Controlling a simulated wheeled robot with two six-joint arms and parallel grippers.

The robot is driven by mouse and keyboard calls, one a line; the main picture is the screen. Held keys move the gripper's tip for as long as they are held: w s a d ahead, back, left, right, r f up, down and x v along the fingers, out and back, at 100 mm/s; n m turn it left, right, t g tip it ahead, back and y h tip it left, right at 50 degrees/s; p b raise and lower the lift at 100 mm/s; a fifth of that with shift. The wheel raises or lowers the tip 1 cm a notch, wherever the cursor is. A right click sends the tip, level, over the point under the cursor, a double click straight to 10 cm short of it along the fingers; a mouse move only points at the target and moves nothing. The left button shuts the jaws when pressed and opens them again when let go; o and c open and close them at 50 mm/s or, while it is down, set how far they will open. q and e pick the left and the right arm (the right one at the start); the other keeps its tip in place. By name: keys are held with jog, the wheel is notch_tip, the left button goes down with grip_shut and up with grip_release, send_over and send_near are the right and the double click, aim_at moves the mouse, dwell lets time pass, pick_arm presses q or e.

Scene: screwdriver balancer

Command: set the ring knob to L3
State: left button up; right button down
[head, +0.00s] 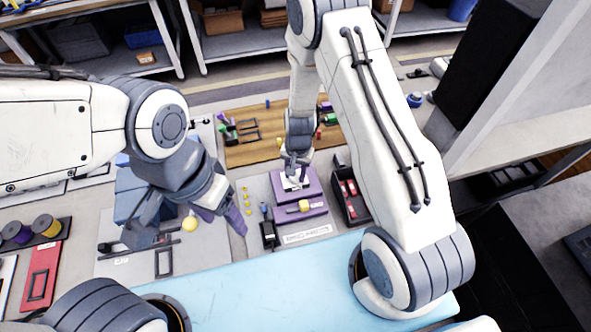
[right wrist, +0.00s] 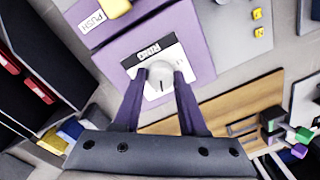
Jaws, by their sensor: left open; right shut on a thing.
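The ring knob (right wrist: 159,72) is a pale round knob on a white plate (right wrist: 186,64) lettered RING, on top of a purple box (right wrist: 202,60). A dark pointer line on the knob points toward the bottom of the right wrist picture. The plate's scale marks are too small to read. My right gripper (right wrist: 161,80) is shut on the knob, one purple finger on each side. In the head view the purple box (head: 312,182) stands mid-bench under my right gripper (head: 294,172), which mostly hides the knob. My left gripper (head: 192,228) is open and empty, left of the box.
A yellow push button (head: 304,206) sits on the box's front part. A dark bin with red parts (head: 349,196) stands right of the box. Several small yellow pieces (head: 246,197) lie left of it. A wooden board (head: 252,150) lies behind. The blue front mat (head: 270,285) is clear.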

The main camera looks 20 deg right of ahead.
aim_at(297, 176)
jog(key=shift+r+m+p, duration=0.1)
jog(key=shift+m+p, duration=0.2)
jog(key=shift+m, duration=0.3)
jog(key=shift+c, duration=2.3)
grip_release()
jog(key=shift+r, duration=0.3)
notch_tip(297, 176, up, 10)
jog(key=shift+s+d, duration=0.2)
